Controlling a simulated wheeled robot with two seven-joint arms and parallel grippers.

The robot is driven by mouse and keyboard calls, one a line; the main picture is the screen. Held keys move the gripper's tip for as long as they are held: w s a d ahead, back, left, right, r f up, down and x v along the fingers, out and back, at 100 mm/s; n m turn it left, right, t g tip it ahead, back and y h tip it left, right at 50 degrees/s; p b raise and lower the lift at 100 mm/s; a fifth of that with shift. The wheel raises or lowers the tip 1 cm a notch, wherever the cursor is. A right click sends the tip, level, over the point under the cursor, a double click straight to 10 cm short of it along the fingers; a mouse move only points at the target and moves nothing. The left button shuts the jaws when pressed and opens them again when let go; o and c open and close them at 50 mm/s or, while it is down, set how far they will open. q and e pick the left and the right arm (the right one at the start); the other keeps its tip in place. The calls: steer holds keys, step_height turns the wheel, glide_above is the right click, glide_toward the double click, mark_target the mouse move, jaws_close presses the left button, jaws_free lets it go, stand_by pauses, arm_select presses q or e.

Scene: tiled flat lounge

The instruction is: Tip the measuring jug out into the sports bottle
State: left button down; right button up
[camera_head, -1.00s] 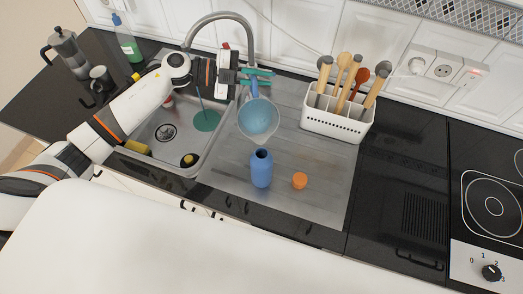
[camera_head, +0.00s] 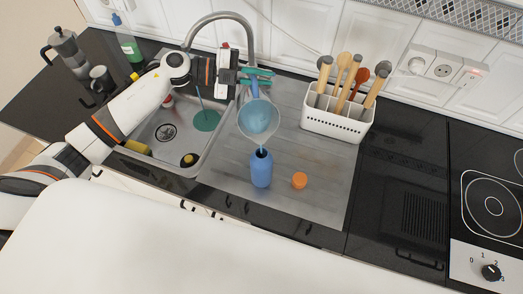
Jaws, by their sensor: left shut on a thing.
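The measuring jug (camera_head: 259,120) is clear with blue liquid in it. My left gripper (camera_head: 257,84) is shut on it at its far side. The jug is tilted, with its spout towards me, just above the mouth of the sports bottle. A thin stream of blue liquid shows between the spout and the bottle mouth. The blue sports bottle (camera_head: 261,171) stands upright and open on the steel drainboard. An orange cap (camera_head: 299,180) lies on the drainboard to the right of the bottle. My right gripper is not in view.
A white utensil holder (camera_head: 337,124) with wooden tools stands right of the jug. The sink (camera_head: 166,132) and tall tap (camera_head: 222,16) are on the left.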

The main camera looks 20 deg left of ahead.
mark_target(262, 95)
arm_select(q)
steer(key=shift+s+d+r+m+t, duration=0.2)
steer(key=shift+s+d+r+m, duration=0.15)
steer(key=shift+s+r+m, duration=0.35)
steer(key=shift+s+d+r+m+t, duration=0.2)
steer(key=shift+s+d+r+m, duration=0.1)
steer(key=shift+s+r+m, duration=0.4)
stand_by(6.6)
